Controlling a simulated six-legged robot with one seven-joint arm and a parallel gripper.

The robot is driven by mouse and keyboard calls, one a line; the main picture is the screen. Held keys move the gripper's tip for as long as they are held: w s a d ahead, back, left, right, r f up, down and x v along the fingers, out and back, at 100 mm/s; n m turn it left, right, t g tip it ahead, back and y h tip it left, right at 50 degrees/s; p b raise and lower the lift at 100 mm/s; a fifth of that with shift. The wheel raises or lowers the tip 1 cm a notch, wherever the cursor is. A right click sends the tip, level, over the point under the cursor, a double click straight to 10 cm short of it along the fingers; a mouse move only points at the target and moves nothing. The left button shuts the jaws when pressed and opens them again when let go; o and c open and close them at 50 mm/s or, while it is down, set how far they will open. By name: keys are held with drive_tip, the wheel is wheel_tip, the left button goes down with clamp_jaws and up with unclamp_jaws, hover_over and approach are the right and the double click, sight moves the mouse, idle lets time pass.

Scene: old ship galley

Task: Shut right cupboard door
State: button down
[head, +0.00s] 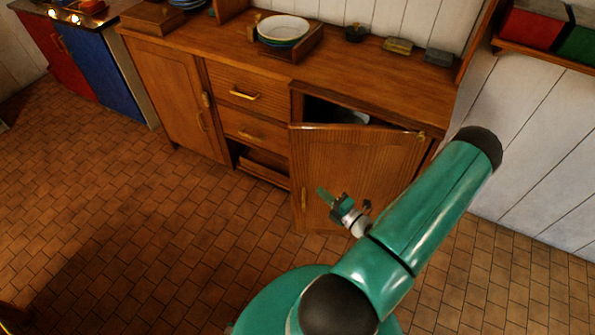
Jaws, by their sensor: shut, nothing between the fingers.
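The right cupboard door (350,165) is a brown wooden panel under the right part of the counter. It stands ajar, hinged on its right side, with a dark gap above its top edge. Its brass handle (304,198) is near its left edge. Through the gap a pale object (354,117) shows inside the cupboard. My gripper (322,193) is in front of the door's lower part, to the right of the handle in the picture. It is shut and holds nothing. I cannot tell whether it touches the door. My green arm covers the door's lower right part.
The counter (390,75) holds a stack of plates (283,29) in a wooden tray, a dark pot (355,33) and two small tins. The left cupboard door (165,95) and the drawers (247,92) look shut.

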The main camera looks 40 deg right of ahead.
approach(296, 160)
drive_tip(key=w+a, duration=0.3)
drive_tip(key=shift+w+d, duration=1.3)
drive_tip(key=shift+w, duration=0.2)
drive_tip(key=shift+w, duration=0.1)
